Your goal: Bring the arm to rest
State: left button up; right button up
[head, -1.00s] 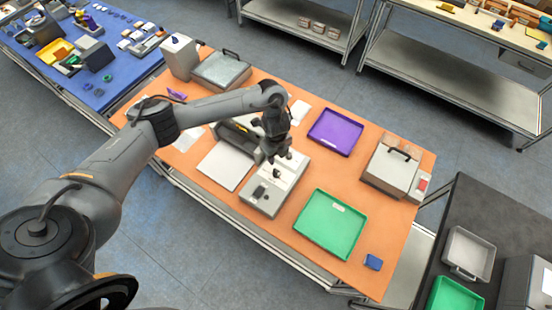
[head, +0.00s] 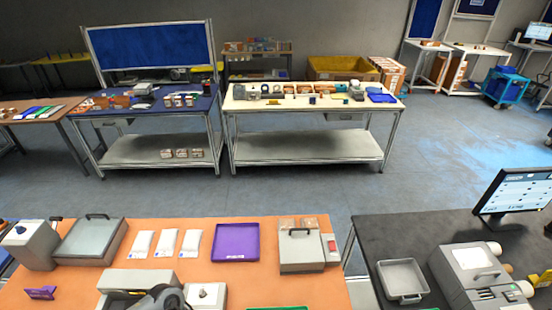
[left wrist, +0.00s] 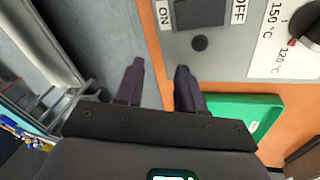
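My left gripper (left wrist: 159,72) shows in the left wrist view with its two dark fingers apart and nothing between them. It is over the front edge of the orange table, next to a grey control panel (left wrist: 210,42) with a switch and a temperature knob. In the head view only a dark rounded part, likely of my left arm, shows at the bottom edge; the gripper itself is not visible there. My right gripper is in neither view.
On the orange table (head: 270,265) are a purple tray (head: 236,243), white packets (head: 165,243), a lidded grey box (head: 302,252) and a grey machine (head: 138,284). A green tray (left wrist: 250,108) lies near the panel. A dark table (head: 380,232) with a monitor (head: 515,192) stands right.

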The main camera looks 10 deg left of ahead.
pick_arm(q)
jog(key=s+d+f+h, duration=0.2)
jog(key=s+d+f, duration=0.1)
jog(key=s+d, duration=0.55)
jog(key=s+d+r+n+h, duration=0.1)
jog(key=s+d+h, duration=0.15)
jog(key=d, duration=0.45)
jog(key=s+d+r+n+h, duration=0.1)
jog(key=s+d+r, duration=0.15)
jog(key=d, duration=0.55)
notch_tip(320, 180, up, 4)
jog(key=w+d+n+t+p, duration=0.1)
jog(key=d+n+t, duration=0.2)
jog(key=n+t, duration=0.1)
jog(key=w+a+r+n+y, duration=0.1)
jog(key=a+r+n+y, duration=0.1)
jog(key=a+r+n, duration=0.2)
jog(key=w+a+r+n+t+y, duration=0.1)
jog(key=a+r+n, duration=0.3)
jog(key=a, duration=0.7)
jog(key=w+a+r+n+t+y, duration=0.1)
jog(key=w+a+r+n+y, duration=0.1)
jog(key=a, duration=0.6)
jog(key=shift+r+n+y, duration=0.65)
jog(key=shift+r+n, duration=0.55)
jog(key=shift+r, duration=0.5)
